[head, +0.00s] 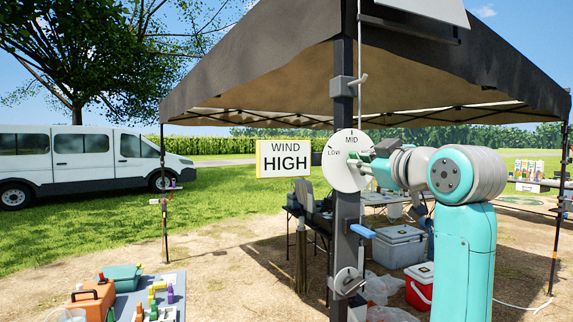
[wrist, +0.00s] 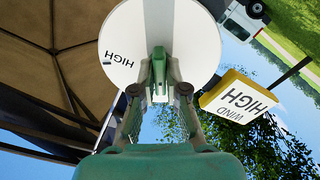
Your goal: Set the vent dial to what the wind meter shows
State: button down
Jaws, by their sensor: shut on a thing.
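The wind meter (head: 284,159) is a yellow-edged sign left of the post and reads WIND HIGH. It shows upside down in the wrist view (wrist: 240,103). The vent dial (head: 342,148) is a white disc on the post, with LOW at its left and MID at its top. HIGH shows upside down at the left of the dial in the wrist view (wrist: 122,42). My gripper (wrist: 158,92) is shut on the dial's green knob (wrist: 158,68), which stands lengthwise up the wrist picture. My fingers partly hide it, and I cannot tell which mark it points to.
Coolers (head: 400,246) stand under the canopy behind. A table (head: 170,282) with small items is at lower left. Open grass lies behind the sign.

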jog(key=m, duration=1.2)
jog(key=shift+m, duration=0.3)
jog(key=m, duration=0.5)
jog(key=c, duration=1.1)
grip_release()
